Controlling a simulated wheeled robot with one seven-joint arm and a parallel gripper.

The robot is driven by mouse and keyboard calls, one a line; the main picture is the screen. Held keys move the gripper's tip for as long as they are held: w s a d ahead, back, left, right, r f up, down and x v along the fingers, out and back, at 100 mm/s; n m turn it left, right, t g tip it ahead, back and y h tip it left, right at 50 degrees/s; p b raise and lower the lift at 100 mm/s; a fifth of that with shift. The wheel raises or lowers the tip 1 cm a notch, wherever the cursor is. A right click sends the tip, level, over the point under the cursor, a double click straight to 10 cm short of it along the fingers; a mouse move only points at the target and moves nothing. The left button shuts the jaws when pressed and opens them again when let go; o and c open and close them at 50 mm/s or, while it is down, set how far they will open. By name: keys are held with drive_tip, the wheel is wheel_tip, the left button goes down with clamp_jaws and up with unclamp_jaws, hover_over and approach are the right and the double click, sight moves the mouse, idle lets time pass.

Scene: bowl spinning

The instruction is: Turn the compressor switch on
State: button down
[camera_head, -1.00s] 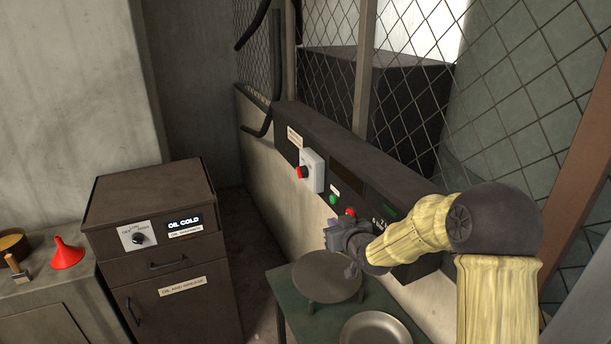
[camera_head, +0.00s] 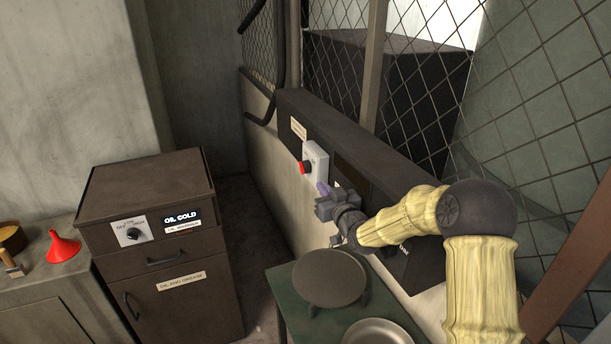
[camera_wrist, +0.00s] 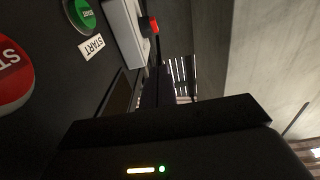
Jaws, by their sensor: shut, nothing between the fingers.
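A light grey box (camera_head: 314,162) with a red knob (camera_head: 305,167) is mounted on the dark wall panel, below a small label too blurred to read. I take it for the compressor switch. It also shows in the wrist view as a grey box (camera_wrist: 124,34) with a red knob (camera_wrist: 149,26). My gripper (camera_head: 323,190) is shut and empty, just below and slightly right of the box in the head view. I cannot tell whether it touches the box. It hides the panel buttons in the head view.
The wrist view shows a green START button (camera_wrist: 81,14) and a red STOP button (camera_wrist: 10,76). A round dark disc (camera_head: 329,279) and a metal bowl (camera_head: 377,334) are on the green table (camera_head: 283,290) below. A brown cabinet (camera_head: 150,195) with a dial (camera_head: 132,233) stands left.

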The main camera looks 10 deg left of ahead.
drive_tip(key=p, duration=0.4)
approach(304, 167)
wheel_tip(304, 167, up, 3)
drive_tip(key=w+a, duration=0.1)
drive_tip(key=a, duration=0.1)
drive_tip(key=w+a+f+p, duration=0.2)
drive_tip(key=w+f, duration=0.1)
drive_tip(key=shift+a+f, duration=0.2)
drive_tip(key=shift+a, duration=0.05)
